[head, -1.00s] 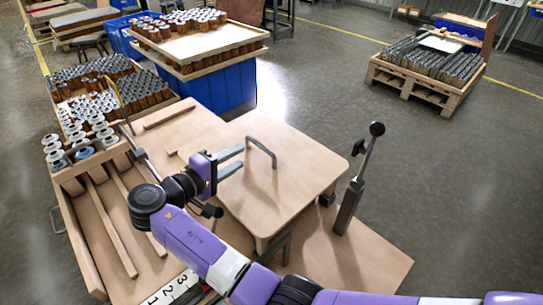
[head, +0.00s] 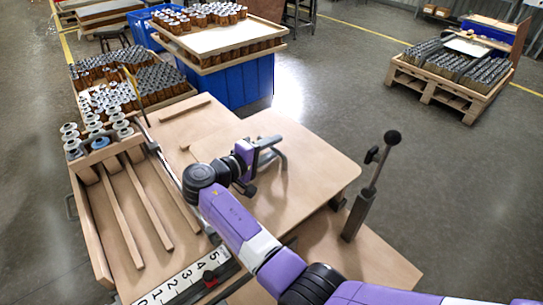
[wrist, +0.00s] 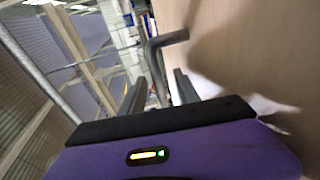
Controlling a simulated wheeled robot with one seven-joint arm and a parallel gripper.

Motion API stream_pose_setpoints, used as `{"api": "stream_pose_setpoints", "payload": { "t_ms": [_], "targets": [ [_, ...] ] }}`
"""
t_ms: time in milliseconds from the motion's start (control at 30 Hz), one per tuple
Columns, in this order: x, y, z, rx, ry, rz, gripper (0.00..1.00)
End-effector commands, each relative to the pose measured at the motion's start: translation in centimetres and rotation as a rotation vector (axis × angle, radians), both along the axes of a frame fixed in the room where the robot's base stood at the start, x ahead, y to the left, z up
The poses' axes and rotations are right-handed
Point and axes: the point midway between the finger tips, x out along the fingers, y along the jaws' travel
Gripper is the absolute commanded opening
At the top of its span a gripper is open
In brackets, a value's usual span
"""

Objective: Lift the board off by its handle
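The board (head: 310,165) is a flat light-wood panel with rounded corners, lying raised over the wooden bench. Its grey bent-bar handle (head: 283,158) stands on its top, partly hidden by my gripper (head: 268,148). My gripper is at the handle, tilted sideways. In the wrist view, the handle (wrist: 152,60) shows in the gap between my two dark fingers (wrist: 160,90), with space visible around it. The fingers look open. I cannot tell whether either finger touches the bar. The board's surface (wrist: 240,50) fills the right of the wrist view.
A black-knobbed lever (head: 370,185) stands right of the board. A numbered strip (head: 185,282) lies at the front. A slatted wooden rack (head: 125,205) with filter cartridges (head: 98,135) is at left. A blue crate (head: 240,85) stands behind. Open floor lies to the right.

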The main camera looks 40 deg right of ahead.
Motion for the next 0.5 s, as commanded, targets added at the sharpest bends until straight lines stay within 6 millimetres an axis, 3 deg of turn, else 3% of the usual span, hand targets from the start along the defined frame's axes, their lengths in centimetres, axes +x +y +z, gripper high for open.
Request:
{"api": "stream_pose_setpoints", "payload": {
  "t_ms": [233,400,433,500],
  "targets": [
    [0.04,-0.14,-0.08,0.000,0.000,0.001,0.38],
    [0.04,-0.13,-0.07,0.000,0.000,0.001,0.05],
    [0.04,-0.13,-0.07,0.000,0.000,0.001,0.00],
    [0.03,-0.12,-0.06,0.000,0.000,0.001,0.00]
  ]
}}
